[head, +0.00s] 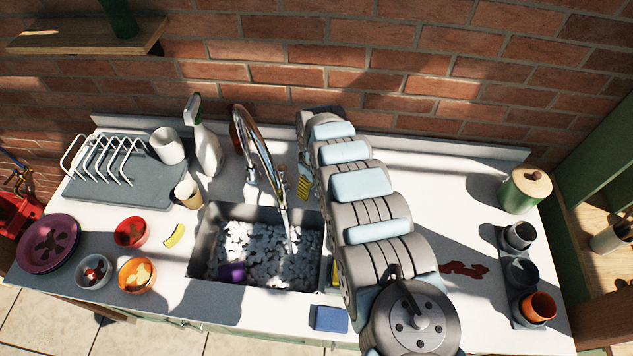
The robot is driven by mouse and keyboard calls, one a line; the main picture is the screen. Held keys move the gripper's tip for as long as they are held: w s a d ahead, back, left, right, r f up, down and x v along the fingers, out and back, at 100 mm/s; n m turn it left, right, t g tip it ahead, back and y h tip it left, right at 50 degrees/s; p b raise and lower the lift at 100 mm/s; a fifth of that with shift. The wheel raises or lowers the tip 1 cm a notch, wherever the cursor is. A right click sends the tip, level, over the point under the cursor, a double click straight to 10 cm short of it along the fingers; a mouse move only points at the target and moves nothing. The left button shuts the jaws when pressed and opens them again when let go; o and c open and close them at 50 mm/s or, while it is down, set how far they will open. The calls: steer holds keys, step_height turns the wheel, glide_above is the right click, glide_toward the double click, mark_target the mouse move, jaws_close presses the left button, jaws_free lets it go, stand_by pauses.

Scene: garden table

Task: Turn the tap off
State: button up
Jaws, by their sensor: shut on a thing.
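The silver tap (257,140) stands behind the sink (208,240) with its curved spout over the basin. A pale stream (288,232) falls from the spout, and white foam fills much of the basin. My arm reaches from the front right to the back of the counter, just right of the tap. My gripper (305,160) is at its far end, mostly hidden by the arm links. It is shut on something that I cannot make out. The tap's handle does not show clearly.
A yellow ridged object (303,188) lies close to the gripper. A spray bottle (206,145), white cup (168,146) and dish rack (90,160) stand left of the tap. Bowls and plates fill the left front. Dark and orange cups (537,306) stand far right. The right counter is mostly clear.

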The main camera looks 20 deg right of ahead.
steer(key=m, duration=0.4)
steer(key=shift+w+a+m, duration=0.2)
steer(key=shift+w+m, duration=0.1)
steer(key=shift+w, duration=0.1)
steer(key=m, duration=0.2)
steer(key=shift+w+f+m, duration=0.1)
steer(key=shift+w+m, duration=0.15)
steer(key=shift+m, duration=0.05)
steer(key=shift+w+d+m, duration=0.1)
steer(key=shift+w+m, duration=0.05)
steer(key=shift+m, duration=0.7)
steer(key=shift+w+d+m, duration=0.1)
steer(key=shift+m, duration=0.75)
steer(key=o, duration=0.9)
steer(key=shift+o, duration=0.2)
step_height(320, 180, up, 12)
